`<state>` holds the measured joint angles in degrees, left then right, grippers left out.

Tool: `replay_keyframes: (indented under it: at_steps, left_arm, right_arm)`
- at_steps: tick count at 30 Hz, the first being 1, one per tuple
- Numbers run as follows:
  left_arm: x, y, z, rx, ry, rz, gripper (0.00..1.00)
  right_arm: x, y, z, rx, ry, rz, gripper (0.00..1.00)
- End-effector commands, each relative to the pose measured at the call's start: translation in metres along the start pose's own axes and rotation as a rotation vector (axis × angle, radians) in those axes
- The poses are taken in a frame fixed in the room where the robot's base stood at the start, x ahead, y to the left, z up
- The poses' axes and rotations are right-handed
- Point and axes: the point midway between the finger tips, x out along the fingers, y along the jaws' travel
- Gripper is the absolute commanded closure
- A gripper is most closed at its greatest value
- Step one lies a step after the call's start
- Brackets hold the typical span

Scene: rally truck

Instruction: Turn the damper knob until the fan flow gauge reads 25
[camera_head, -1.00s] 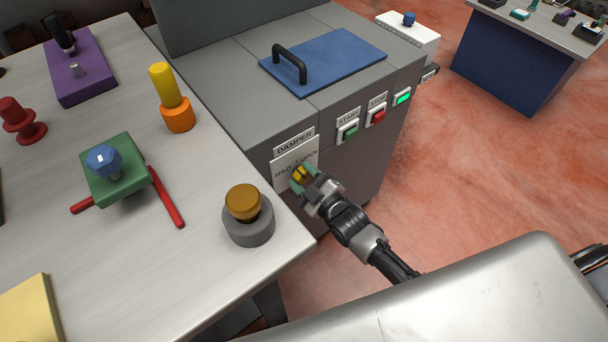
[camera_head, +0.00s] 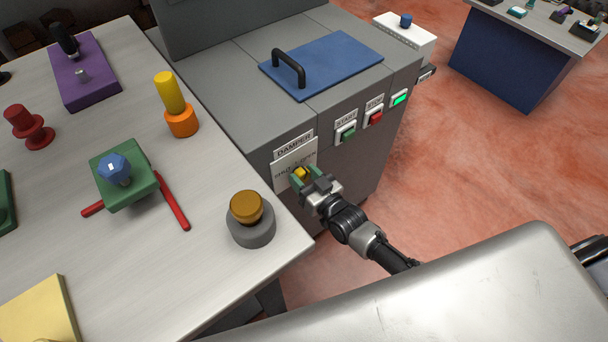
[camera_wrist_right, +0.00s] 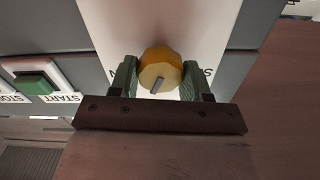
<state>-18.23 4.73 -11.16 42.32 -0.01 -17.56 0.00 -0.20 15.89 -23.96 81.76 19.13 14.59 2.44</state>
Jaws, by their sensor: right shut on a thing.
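The damper knob (camera_head: 300,174) is a small yellow knob on a white plate below the DAMPER label (camera_head: 293,145), on the front of a grey machine. My right gripper (camera_head: 305,177) is shut on the knob, with its green fingers on either side. In the right wrist view the faceted yellow knob (camera_wrist_right: 160,69) sits between the two fingertips (camera_wrist_right: 160,76), with a grey pointer mark on its face. The plate's lettering is partly hidden by the fingers. I cannot see a fan flow gauge. My left gripper is not in view.
A START button (camera_head: 347,133), a STOP button (camera_head: 375,117) and a lit green indicator (camera_head: 399,99) are right of the damper plate. A table (camera_head: 160,250) with several coloured parts stands at left. Red floor is open at right.

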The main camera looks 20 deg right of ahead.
Motion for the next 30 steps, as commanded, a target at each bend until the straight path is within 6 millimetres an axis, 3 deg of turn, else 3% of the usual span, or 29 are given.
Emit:
replay_keyframes:
  at_steps: [22,23,24,27,30]
  left_arm:
    - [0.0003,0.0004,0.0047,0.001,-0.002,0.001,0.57]
    - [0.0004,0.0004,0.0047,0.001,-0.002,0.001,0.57]
    - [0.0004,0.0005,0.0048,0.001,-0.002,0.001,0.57]
    - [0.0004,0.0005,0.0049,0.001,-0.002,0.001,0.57]
    - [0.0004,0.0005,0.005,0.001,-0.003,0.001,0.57]
  right_arm:
    - [-0.0003,0.0003,0.0005,0.083,-0.001,0.0,0.76]
    - [-0.0002,0.0003,0.0005,0.083,-0.001,0.0,0.48]
    - [-0.0003,0.0003,0.0005,0.083,-0.001,0.0,0.42]
    - [-0.0002,0.0003,0.0004,0.082,-0.001,0.0,0.27]
    - [-0.0002,0.0003,0.0003,0.082,0.0,0.0,0.27]
